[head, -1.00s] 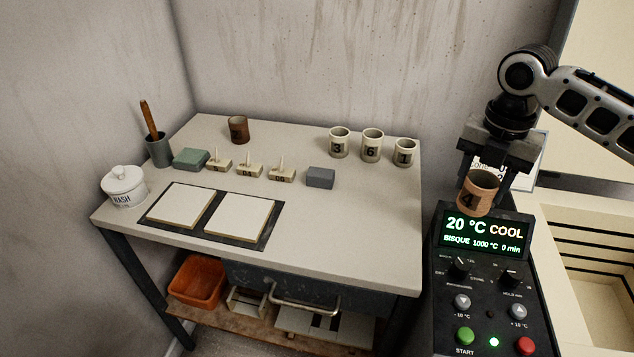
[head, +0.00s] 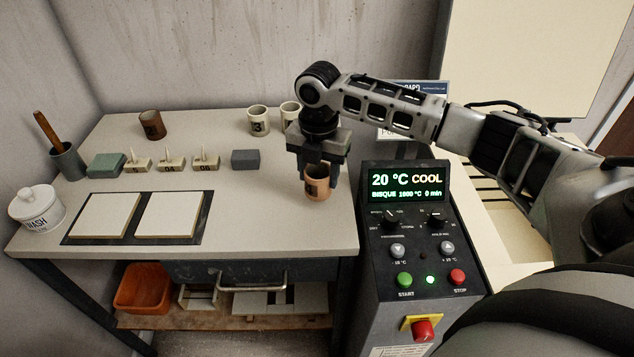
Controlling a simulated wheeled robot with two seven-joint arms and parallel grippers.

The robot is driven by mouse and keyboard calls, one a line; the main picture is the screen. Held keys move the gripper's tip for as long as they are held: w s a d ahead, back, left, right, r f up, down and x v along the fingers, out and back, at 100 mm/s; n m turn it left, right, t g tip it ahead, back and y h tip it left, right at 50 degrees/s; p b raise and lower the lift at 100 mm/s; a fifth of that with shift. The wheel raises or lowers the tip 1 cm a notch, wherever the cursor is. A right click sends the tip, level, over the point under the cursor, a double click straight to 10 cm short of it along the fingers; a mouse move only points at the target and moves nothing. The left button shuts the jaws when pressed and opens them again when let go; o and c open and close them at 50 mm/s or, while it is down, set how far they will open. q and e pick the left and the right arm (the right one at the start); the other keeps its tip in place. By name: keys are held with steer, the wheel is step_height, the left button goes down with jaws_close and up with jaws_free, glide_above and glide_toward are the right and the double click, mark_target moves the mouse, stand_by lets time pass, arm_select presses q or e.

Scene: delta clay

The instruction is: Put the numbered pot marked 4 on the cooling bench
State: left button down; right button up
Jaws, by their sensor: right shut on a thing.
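The terracotta pot marked 4 (head: 318,186) is upright between the fingers of my right gripper (head: 319,168), which is shut on it. In the head view the pot appears over the right part of the pale-topped bench (head: 285,222). I cannot tell whether its base touches the top. Its number is only partly visible now. My left gripper is not in view.
Cream pots, one marked 3 (head: 258,121), stand at the back, partly hidden by my arm. A brown pot (head: 152,125), stamps, a grey block (head: 245,159), and two white tiles (head: 169,216) occupy the bench. The kiln control panel (head: 407,215) stands right. The front right bench top is clear.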

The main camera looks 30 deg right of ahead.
mark_target(317, 184)
steer(key=shift+w+a+f, duration=0.1)
steer(key=shift+f, duration=1.6)
steer(key=shift+f, duration=0.1)
steer(key=o, duration=1)
step_height(317, 184, up, 12)
steer(key=shift+r, duration=0.15)
